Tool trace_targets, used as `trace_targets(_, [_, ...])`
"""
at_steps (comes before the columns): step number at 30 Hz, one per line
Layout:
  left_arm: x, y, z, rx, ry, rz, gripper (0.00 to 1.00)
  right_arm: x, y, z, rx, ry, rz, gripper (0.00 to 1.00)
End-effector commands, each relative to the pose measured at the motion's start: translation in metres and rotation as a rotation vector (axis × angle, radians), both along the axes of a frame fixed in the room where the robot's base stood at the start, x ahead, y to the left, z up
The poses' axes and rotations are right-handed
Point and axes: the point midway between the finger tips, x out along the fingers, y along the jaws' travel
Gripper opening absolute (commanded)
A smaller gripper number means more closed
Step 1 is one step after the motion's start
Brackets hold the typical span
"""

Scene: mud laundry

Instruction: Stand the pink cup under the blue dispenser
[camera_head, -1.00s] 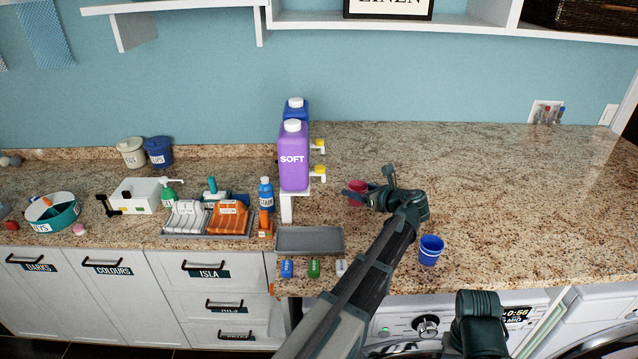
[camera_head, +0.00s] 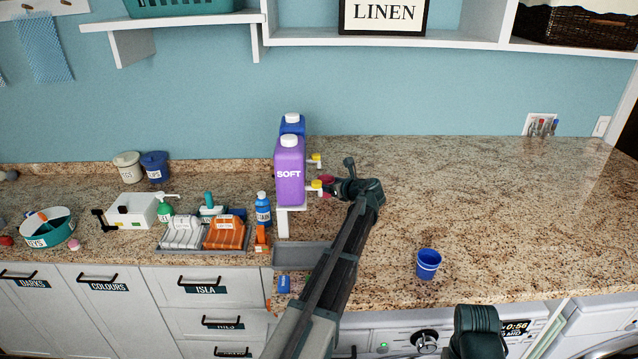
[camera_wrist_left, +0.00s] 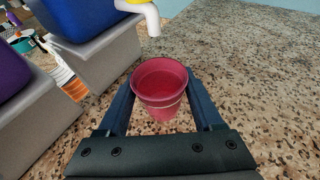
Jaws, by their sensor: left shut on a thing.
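The pink cup (camera_wrist_left: 160,88) is upright between the two fingers of my left gripper (camera_wrist_left: 162,112) in the left wrist view, and the gripper is shut on it. In the head view the cup (camera_head: 326,180) is small and partly hidden by my left gripper (camera_head: 336,188). The blue dispenser (camera_head: 292,124) stands behind the purple SOFT dispenser (camera_head: 289,172), which hides most of it. In the wrist view the blue dispenser (camera_wrist_left: 88,14) is at top left, and its white spout (camera_wrist_left: 151,18) is close above and beyond the cup.
A blue cup (camera_head: 428,264) stands on the counter at right. A grey tray (camera_head: 300,255) lies in front of the dispensers, which stand on raised grey-white stands. A wall shelf hangs above.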

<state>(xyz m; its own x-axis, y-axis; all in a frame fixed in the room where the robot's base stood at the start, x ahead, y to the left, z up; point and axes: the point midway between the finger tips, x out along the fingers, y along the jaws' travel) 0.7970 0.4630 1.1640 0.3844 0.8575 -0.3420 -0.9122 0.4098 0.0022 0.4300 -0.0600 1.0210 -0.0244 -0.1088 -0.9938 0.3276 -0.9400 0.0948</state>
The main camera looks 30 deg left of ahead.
Motion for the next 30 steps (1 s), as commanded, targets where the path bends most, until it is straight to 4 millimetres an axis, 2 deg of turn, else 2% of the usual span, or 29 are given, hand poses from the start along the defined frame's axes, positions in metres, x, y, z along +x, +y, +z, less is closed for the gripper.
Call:
trace_targets(5, [0.002,0.004,0.000,0.000,0.000,0.000,0.15,0.000,0.000,0.000,0.000,0.000,0.000,0.50])
trace_targets(13, [0.018,0.038,-0.004,-0.002,-0.001,0.002,0.15,0.000,0.000,-0.004,0.000,0.000,0.000,0.50])
trace_targets(14, [0.016,0.036,-0.013,-0.001,-0.001,-0.001,0.15,0.000,0.000,-0.013,0.000,0.000,0.000,0.50])
trace_targets(16, [0.016,0.035,-0.018,-0.001,-0.001,-0.001,0.15,0.000,0.000,-0.018,0.000,0.000,0.000,0.50])
trace_targets(28, [0.015,0.035,-0.020,0.000,-0.001,0.000,0.15,0.000,0.000,-0.020,0.000,0.000,-0.001,0.50])
trace_targets(29, [0.015,0.035,-0.019,0.000,-0.001,0.000,0.69,0.000,0.000,-0.019,0.000,0.000,-0.001,0.50])
trace_targets(30, [0.015,0.035,-0.018,0.000,-0.001,0.000,0.76,0.000,0.000,-0.018,0.000,0.000,-0.001,0.50])
